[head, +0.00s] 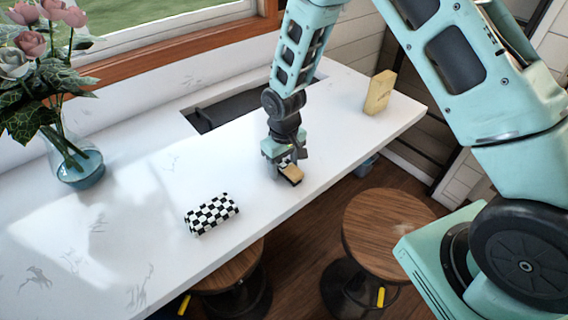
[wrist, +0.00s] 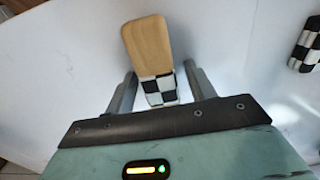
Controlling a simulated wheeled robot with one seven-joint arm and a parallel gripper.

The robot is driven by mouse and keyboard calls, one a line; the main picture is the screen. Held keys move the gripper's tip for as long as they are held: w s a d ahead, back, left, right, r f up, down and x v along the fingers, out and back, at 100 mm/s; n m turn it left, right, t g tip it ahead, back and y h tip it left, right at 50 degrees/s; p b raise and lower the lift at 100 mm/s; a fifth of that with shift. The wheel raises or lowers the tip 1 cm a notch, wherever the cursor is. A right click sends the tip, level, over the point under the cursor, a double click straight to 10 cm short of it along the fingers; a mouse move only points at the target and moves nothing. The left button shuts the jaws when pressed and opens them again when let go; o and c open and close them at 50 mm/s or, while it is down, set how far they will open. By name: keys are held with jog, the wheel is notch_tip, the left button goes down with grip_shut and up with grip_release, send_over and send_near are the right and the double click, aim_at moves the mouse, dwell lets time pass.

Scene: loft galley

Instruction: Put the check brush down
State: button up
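The check brush (head: 291,174) has a pale wooden part and a black-and-white checked part. In the head view it is small, at the counter surface below my gripper (head: 289,164). In the wrist view the brush (wrist: 151,50) is between the two fingers of my gripper (wrist: 162,78), its wooden part reaching out past the tips. The fingers stand apart, with a clear gap on the brush's right side and a narrow one on its left. My gripper looks open around the brush. The brush's underside is hidden.
A checked block (head: 212,214) lies on the white counter (head: 150,240), left of my gripper; it also shows in the wrist view (wrist: 306,45). A yellow block (head: 379,93) stands at the right, a flower vase (head: 76,165) at the left. A sink (head: 215,108) lies behind. Stools (head: 385,225) stand in front.

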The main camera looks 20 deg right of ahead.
aim_at(284, 161)
jog(key=shift+r, duration=0.1)
notch_tip(284, 161, up, 12)
jog(key=f+b, duration=0.1)
jog(key=b, duration=0.4)
jog(key=s+a+r+n, duration=0.1)
jog(key=s+a+r, duration=0.1)
jog(key=s, duration=0.7)
jog(key=s+a+r+n, duration=0.1)
jog(key=s+a+r, duration=0.1)
jog(key=s, duration=0.7)
jog(key=s+a+r+n, duration=0.2)
jog(key=s+r, duration=0.1)
jog(key=s, duration=0.6)
jog(key=shift+a+r+y, duration=0.15)
jog(key=shift+a+y, duration=0.05)
jog(key=shift+y, duration=0.1)
notch_tip(284, 161, down, 9)
jog(key=b, duration=0.9)
jog(key=shift+f, duration=0.2)
jog(key=shift+o, duration=0.5)
jog(key=shift+w, duration=0.1)
